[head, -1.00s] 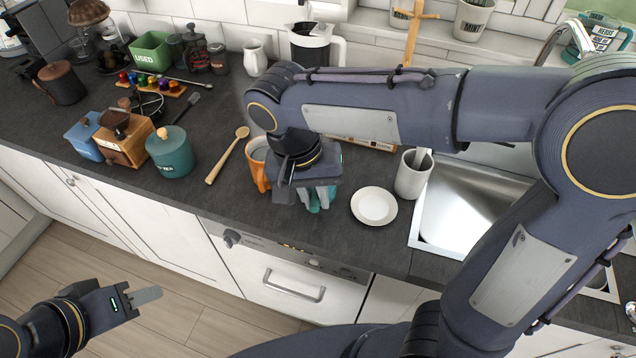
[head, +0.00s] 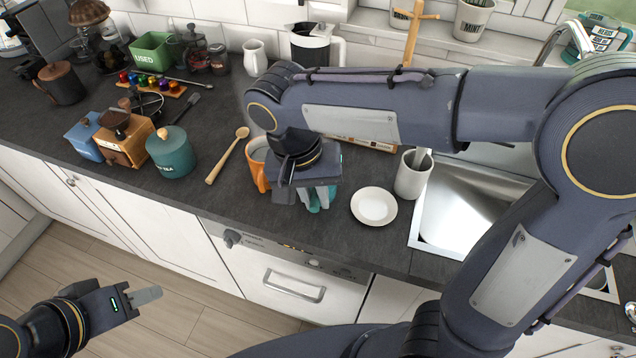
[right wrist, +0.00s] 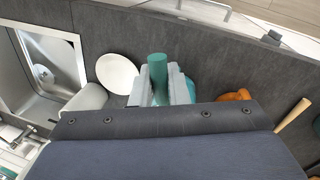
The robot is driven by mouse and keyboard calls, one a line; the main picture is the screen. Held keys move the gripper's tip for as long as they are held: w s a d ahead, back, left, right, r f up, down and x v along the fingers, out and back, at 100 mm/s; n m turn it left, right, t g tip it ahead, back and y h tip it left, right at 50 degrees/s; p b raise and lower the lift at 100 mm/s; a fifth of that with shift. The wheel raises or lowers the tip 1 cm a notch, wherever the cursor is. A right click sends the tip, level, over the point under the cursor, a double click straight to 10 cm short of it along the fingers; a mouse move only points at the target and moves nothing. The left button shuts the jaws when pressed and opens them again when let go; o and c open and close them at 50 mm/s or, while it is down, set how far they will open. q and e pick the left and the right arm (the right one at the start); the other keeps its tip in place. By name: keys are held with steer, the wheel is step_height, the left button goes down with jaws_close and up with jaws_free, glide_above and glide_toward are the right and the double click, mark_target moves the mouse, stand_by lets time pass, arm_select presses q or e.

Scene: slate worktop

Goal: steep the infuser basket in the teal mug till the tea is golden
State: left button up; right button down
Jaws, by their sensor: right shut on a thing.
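A teal piece, probably of the teal mug (right wrist: 190,90), shows beside the fingers. In the head view, teal (head: 314,203) shows under the gripper. The basket, the mug's inside and the tea colour are hidden. My left gripper (head: 148,295) is low in front of the counter, seen edge-on, away from the worktop things.
The white saucer (head: 374,206) lies empty right of the gripper. A white cup (head: 412,176) stands by the sink (head: 470,205). The front edge is close.

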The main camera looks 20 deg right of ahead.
steer(key=shift+r+p, duration=3.65)
steer(key=shift+r, duration=0.6)
step_height(320, 180, up, 3)
steer(key=p, duration=0.2)
steer(key=shift+p, duration=0.4)
